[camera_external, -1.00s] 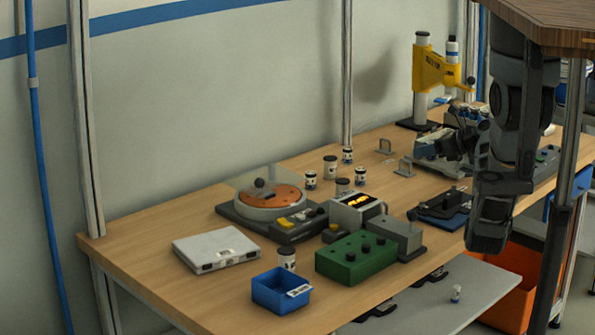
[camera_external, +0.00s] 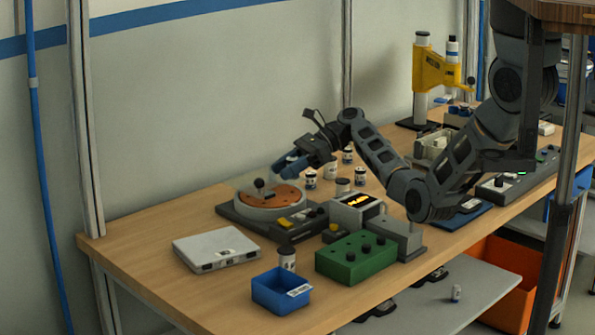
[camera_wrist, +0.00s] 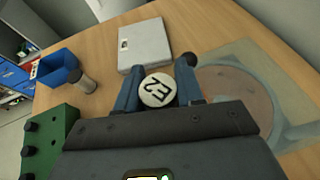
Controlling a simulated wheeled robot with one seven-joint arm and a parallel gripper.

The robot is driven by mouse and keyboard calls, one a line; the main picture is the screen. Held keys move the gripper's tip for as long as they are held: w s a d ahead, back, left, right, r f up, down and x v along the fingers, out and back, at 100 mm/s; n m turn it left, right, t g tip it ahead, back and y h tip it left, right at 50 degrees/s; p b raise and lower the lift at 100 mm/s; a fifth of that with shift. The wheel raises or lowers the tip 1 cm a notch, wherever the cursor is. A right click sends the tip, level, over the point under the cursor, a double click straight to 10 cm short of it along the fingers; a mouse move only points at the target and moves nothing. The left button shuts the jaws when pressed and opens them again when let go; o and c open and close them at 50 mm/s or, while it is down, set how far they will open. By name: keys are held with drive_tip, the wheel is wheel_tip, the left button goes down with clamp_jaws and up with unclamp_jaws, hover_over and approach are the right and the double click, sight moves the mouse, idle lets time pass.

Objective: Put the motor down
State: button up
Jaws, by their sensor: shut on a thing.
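My gripper (camera_external: 288,164) is above the round turntable device in the outside view, with its blue fingers pointing left and down. In the wrist view my gripper (camera_wrist: 157,88) is shut on a motor (camera_wrist: 157,90), which shows a round white end with dark marks between the two blue fingers. The motor's body is hidden beneath that end, and I cannot make it out in the outside view. The turntable device (camera_external: 250,216) has an orange-brown disc under a clear cover. It also shows at the right of the wrist view (camera_wrist: 240,90).
Several small canisters, including one (camera_external: 310,179), stand right of the turntable. A grey-white flat case (camera_external: 215,247), a blue bin (camera_external: 280,292), a lone canister (camera_external: 287,259) and a green control box (camera_external: 355,258) stand nearer the front. Bare wood (camera_external: 150,230) is free at left.

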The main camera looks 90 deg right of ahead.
drive_tip(key=w+a+r+n+g+y, duration=0.1)
drive_tip(key=w+a+n+g+y, duration=0.15)
drive_tip(key=w+a, duration=0.5)
hover_over(222, 246)
drive_tip(key=shift+n+y, duration=0.35)
drive_tip(key=shift+n, duration=0.1)
wheel_tip(222, 246, down, 7)
drive_tip(key=shift+b, duration=0.3)
wheel_tip(222, 246, down, 4)
drive_tip(key=b, duration=0.5)
drive_tip(key=o, duration=1.1)
drive_tip(key=shift+f, duration=0.1)
